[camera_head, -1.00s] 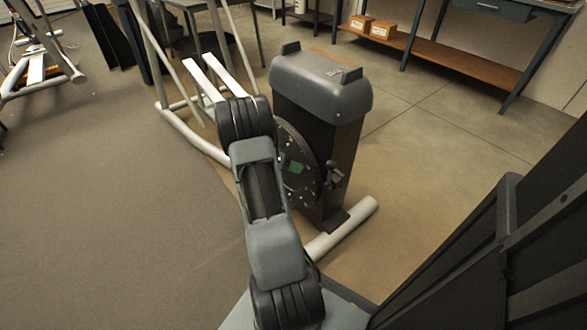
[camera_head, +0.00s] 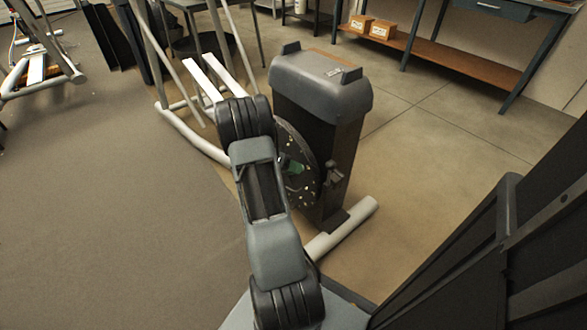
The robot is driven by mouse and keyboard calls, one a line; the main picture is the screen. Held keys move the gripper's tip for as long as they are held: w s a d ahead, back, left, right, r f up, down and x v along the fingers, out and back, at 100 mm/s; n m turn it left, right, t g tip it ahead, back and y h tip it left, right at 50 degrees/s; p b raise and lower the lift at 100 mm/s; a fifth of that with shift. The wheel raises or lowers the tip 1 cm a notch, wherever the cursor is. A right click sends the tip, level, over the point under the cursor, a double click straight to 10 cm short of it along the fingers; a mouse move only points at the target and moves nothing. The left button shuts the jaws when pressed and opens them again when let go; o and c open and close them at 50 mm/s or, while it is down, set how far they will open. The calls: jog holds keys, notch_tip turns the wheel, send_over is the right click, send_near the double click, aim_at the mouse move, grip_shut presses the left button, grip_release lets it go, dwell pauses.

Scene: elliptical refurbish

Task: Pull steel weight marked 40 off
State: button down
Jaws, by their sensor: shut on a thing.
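The elliptical machine's tall dark housing (camera_head: 318,125) with a grey top cap stands upright in the middle. A dark round disc (camera_head: 303,185) with small holes and bright dots is on its left side. A green patch (camera_head: 295,167) shows near the disc's middle. My arm reaches from the bottom edge up in front of the disc and covers its left part. My gripper is hidden behind the arm. I cannot make out a steel weight or a mark of 40.
The machine's pale frame tube and foot (camera_head: 345,225) lie low on the floor. A dark ribbed structure (camera_head: 470,265) fills the lower right. A workbench (camera_head: 450,65) with small boxes (camera_head: 371,27) stands at the back.

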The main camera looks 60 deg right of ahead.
dwell(0.4)
jog(key=w+a+b, duration=0.1)
jog(key=w+a, duration=0.1)
jog(key=a, duration=0.6)
jog(key=w+a, duration=0.3)
jog(key=a, duration=0.5)
jog(key=shift+w+a+b, duration=0.15)
jog(key=shift+w+b, duration=0.05)
jog(key=shift+b, duration=0.15)
dwell(0.4)
